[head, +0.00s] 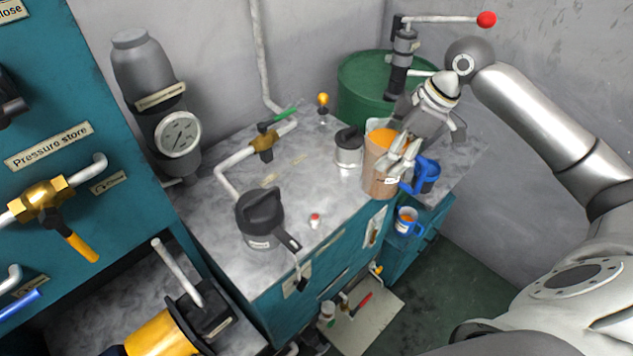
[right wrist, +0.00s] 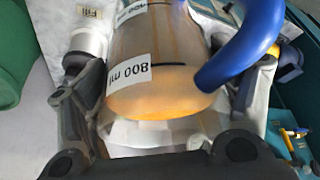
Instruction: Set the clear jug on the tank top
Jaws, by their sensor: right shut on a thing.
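The clear jug (head: 379,177) holds orange liquid and has a blue handle (head: 424,177). My right gripper (head: 398,158) is shut on it at the right end of the grey tank top (head: 311,184). In the right wrist view the jug (right wrist: 165,95) fills the space between the fingers of the gripper (right wrist: 170,105), with an "800 ml" label and the blue handle (right wrist: 235,50) showing. The jug's base is close to the tank top's front edge; I cannot tell whether it touches the surface. My left gripper is not in view.
A blue-and-white mug (head: 406,221) is below the jug. A green drum (head: 362,84) stands behind.

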